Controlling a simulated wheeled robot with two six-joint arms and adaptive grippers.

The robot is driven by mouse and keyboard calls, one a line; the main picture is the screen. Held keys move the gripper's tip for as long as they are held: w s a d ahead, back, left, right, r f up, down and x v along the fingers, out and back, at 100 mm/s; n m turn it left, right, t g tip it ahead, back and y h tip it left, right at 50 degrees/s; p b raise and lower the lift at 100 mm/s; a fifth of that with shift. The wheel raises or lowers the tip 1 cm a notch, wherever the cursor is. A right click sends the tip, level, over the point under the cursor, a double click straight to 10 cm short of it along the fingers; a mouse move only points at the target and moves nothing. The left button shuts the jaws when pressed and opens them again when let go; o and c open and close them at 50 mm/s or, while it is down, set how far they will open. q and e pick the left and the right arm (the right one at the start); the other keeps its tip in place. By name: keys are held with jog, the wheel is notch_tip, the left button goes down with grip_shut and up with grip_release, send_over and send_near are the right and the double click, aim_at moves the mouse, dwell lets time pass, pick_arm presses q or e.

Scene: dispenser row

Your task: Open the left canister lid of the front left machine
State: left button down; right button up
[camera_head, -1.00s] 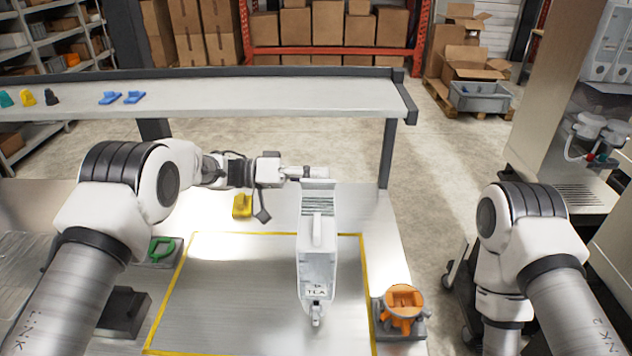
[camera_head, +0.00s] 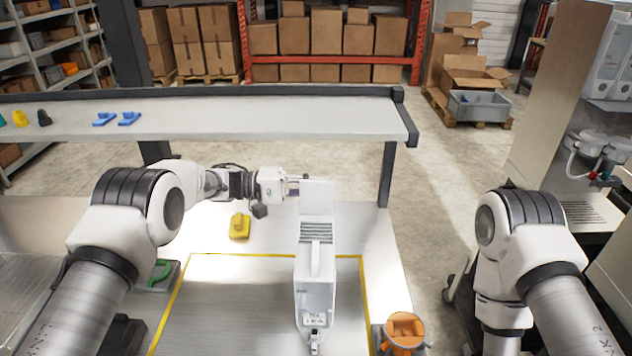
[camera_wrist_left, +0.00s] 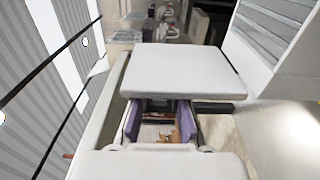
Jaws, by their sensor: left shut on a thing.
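A narrow white canister (camera_head: 316,262) stands on the work table within the yellow outline in the head view. Its flat white lid (camera_head: 317,194) stands raised at the far end; it also shows as a broad pale panel in the left wrist view (camera_wrist_left: 185,72). My left gripper (camera_head: 292,187) is at the lid's left edge, shut on it. In the left wrist view, the purple-padded fingers (camera_wrist_left: 160,122) reach to the lid's near edge, and their tips are partly hidden by it. My right gripper is out of view; only that arm shows.
A yellow object (camera_head: 239,226) and a green-handled piece (camera_head: 160,272) lie left of the canister. An orange funnel-like piece (camera_head: 404,328) stands front right. A long shelf (camera_head: 230,122) crosses behind. A tall machine (camera_head: 560,90) stands at the right.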

pick_arm(q)
jog(key=shift+w+f, duration=0.1)
dwell(0.4)
jog(key=c, duration=1.2)
grip_release()
jog(key=a, duration=1.2)
